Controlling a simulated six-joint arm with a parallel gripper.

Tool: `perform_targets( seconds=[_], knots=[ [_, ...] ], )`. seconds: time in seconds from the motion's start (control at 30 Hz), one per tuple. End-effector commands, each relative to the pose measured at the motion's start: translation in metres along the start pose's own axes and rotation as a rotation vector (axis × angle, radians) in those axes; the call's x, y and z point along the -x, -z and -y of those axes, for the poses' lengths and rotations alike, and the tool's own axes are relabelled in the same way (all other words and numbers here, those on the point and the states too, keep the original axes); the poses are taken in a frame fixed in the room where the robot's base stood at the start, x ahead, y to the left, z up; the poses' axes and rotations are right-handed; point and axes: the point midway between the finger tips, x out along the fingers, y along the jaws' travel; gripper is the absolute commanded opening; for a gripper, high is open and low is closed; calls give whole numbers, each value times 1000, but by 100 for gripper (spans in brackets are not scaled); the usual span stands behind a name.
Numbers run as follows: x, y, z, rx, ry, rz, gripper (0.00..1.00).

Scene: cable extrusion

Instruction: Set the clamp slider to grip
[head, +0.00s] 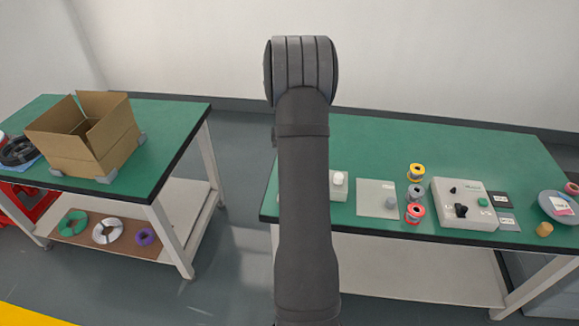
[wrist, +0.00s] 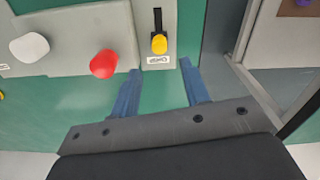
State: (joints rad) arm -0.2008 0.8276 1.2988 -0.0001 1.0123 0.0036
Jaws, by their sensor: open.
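The clamp slider appears to be the yellow knob (wrist: 159,44) in a black vertical slot on a light grey panel (wrist: 171,18) in the wrist view. The knob sits at the slot's lower end in the picture, next to a small white label (wrist: 158,60) whose text I cannot read surely. My gripper (wrist: 160,69) has two blue fingers, apart and empty. The fingertips lie on either side below the knob in the picture, and I see no contact. In the head view my arm hides the gripper and the slider.
A red knob (wrist: 104,63) and a white knob (wrist: 29,47) are left of the slider in the wrist view. The head view shows several spools (head: 416,172), a control box (head: 464,204) and a grey plate (head: 376,198) on the green bench. A cardboard box (head: 95,150) stands on the left table.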

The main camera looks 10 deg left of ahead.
Motion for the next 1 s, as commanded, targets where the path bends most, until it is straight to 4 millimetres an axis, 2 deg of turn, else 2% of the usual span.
perform_targets(
  seconds=[0.03,0.2,0.43,0.63,1.0],
  knots=[
    [15,1,0,0,0,-5,42],
    [57,1,0,0,0,-5,42],
    [99,1,0,0,0,-4,42],
    [113,0,0,0,0,-1,42],
    [114,0,0,0,0,-1,42]
  ],
)
